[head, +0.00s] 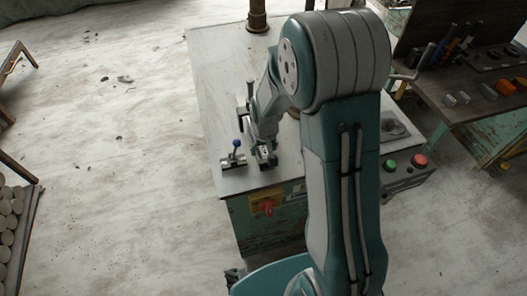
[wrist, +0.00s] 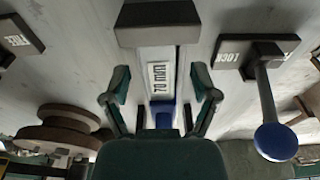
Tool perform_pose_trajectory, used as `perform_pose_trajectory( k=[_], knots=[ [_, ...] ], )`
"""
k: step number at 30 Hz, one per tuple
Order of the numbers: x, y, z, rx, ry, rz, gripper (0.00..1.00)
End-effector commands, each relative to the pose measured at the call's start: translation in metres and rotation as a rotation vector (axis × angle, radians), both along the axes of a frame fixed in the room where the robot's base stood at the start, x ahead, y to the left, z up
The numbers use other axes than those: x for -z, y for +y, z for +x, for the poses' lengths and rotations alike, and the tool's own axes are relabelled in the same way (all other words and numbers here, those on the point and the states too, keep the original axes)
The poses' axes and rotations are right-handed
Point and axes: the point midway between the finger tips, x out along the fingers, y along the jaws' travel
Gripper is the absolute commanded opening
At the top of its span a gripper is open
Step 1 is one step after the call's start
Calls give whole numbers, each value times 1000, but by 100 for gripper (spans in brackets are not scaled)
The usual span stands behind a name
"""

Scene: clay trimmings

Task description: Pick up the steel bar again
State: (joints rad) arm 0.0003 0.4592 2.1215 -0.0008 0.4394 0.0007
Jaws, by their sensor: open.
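My gripper (head: 266,160) is low over the pale machine top (head: 220,70), near its front edge. In the wrist view my gripper (wrist: 162,82) is open, with one finger on each side of a narrow grey strip bearing a white label (wrist: 159,77) and a blue piece (wrist: 165,115). I cannot tell whether this strip is the steel bar, or whether the fingers touch it. A dark grey block (wrist: 158,24) lies across just beyond the fingertips. No other piece is clearly the steel bar.
A blue-knobbed lever (head: 236,145) stands close left of my gripper; its knob (wrist: 276,141) shows at right in the wrist view. A brown round part (wrist: 62,130) is at left there. Green (head: 390,164) and red (head: 420,160) buttons are right of my arm.

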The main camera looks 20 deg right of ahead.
Motion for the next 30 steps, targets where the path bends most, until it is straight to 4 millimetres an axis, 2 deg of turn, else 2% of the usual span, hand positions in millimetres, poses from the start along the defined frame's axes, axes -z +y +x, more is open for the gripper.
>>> perform_pose_trajectory(
  k=[5, 6, 8, 9, 10, 22, 26, 30],
  knots=[
    [0, 0, 0, 0, 0, 0, 77],
    [0, 0, 0, 0, 0, 0, 59],
    [0, 0, 0, 0, 0, 0, 33],
    [0, 0, 0, 0, 0, 0, 15],
    [0, 0, 0, 0, 0, 0, 1],
    [-3, 0, 1, 0, -1, 0, 0],
    [-20, 0, 1, 0, -5, 0, 0],
    [-50, 0, 1, 0, -7, 0, 0]
  ],
)
